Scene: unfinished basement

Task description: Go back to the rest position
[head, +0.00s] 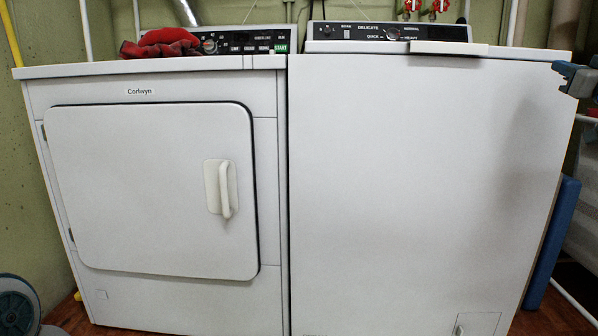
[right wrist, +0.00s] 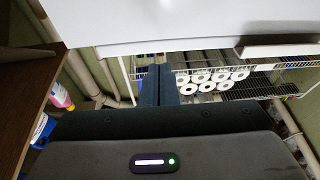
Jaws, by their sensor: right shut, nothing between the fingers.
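My right gripper (head: 575,78) shows at the right edge of the head view, beside the upper right corner of the white washer (head: 430,180). In the right wrist view, its dark blue fingers (right wrist: 158,84) are together, with nothing between them. The white dryer (head: 62,88) stands left of the washer. Its front door (head: 140,180) with a white handle (head: 224,190) looks shut. My left gripper is not visible.
Red gloves (head: 162,43) lie on the dryer top. A blue upright object (head: 553,240) stands right of the washer. The right wrist view shows a wire shelf (right wrist: 290,65) with several white rolls (right wrist: 205,86) and a pink-and-white bottle (right wrist: 61,97).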

